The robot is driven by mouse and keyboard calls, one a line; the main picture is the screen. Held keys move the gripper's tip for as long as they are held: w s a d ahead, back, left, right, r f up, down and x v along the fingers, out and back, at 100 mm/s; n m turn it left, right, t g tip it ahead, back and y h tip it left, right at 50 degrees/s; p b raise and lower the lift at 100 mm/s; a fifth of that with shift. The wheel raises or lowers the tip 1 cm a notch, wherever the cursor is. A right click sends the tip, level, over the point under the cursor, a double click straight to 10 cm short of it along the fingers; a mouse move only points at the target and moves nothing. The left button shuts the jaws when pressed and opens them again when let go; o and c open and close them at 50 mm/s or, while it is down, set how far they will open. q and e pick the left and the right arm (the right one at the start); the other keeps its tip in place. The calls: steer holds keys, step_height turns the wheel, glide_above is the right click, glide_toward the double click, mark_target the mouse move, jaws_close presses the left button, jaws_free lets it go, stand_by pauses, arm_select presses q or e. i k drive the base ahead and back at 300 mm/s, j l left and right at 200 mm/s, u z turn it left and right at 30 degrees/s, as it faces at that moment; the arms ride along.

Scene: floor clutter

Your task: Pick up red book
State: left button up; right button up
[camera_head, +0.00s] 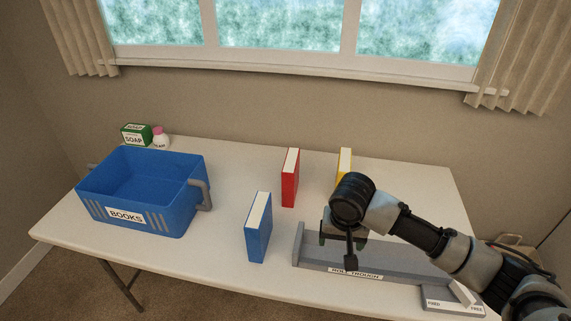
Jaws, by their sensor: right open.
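The red book (290,178) stands upright near the middle of the table, its white page edges facing up. My right arm comes in from the right. My right gripper (345,249) points down over the grey trough, to the right of and nearer than the red book. It is open and apart from the book, and I see nothing held in it. One finger shows clearly; the rest is partly hidden by the wrist. My left gripper is not in view.
A blue book (257,229) stands in front of the red one. A yellow book (344,160) is partly hidden behind my right wrist. A blue bin labelled BOOKS (126,215) stands at left, with a soap box (136,134) behind. The grey trough (310,257) lies at front right.

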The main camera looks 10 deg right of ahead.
mark_target(290, 171)
steer(key=i, duration=1.35)
